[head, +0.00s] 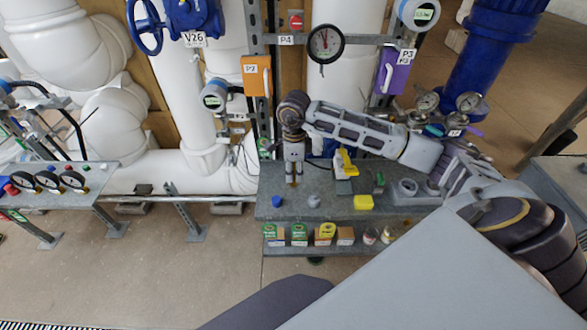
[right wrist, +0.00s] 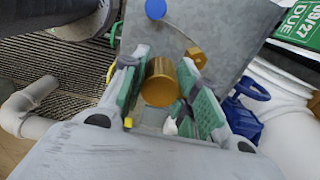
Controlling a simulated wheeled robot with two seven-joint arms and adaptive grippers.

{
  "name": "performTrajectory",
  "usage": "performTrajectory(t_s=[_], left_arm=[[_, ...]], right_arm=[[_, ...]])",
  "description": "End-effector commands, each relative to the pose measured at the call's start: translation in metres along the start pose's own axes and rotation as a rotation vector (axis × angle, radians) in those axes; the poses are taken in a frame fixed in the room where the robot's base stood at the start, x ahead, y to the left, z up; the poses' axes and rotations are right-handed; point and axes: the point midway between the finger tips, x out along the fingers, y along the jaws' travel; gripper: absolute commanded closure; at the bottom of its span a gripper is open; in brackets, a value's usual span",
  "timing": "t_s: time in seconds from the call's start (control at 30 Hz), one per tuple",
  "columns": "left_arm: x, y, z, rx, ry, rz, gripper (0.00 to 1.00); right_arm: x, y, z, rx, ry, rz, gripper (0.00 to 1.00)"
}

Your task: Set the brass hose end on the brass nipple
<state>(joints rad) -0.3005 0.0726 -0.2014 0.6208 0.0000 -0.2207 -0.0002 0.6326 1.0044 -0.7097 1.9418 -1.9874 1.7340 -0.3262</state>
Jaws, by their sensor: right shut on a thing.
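My right gripper (head: 293,178) points down over the left part of the grey bench in the head view. In the right wrist view, its green-padded fingers (right wrist: 165,95) are shut on a brass cylinder (right wrist: 160,84), which looks like the brass hose end. A smaller brass piece (right wrist: 196,57) shows just beyond the right finger; it may be the brass nipple. The cylinder appears apart from that piece, but I cannot tell the height between them. In the head view the gripper hides most of the brass. My left gripper is not in view.
The grey bench (head: 335,209) holds a blue cap (head: 277,201), a grey knob (head: 314,201), a yellow block (head: 363,202) and a yellow-handled tool (head: 346,161). Small boxes (head: 299,234) stand on the shelf below. White pipes and an orange box (head: 256,75) rise behind.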

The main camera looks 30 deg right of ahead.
Motion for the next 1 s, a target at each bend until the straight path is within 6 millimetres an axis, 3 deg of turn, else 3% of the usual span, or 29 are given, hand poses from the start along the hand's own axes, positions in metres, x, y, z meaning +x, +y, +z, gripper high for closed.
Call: performTrajectory(t_s=[0.47, 1.0], left_arm=[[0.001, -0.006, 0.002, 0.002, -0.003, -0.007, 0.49], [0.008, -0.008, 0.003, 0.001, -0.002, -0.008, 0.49]], right_arm=[[0.002, -0.003, 0.0, 0.001, -0.001, 0.0, 0.87], [0.011, -0.03, 0.0, 0.002, -0.001, -0.001, 0.87]])
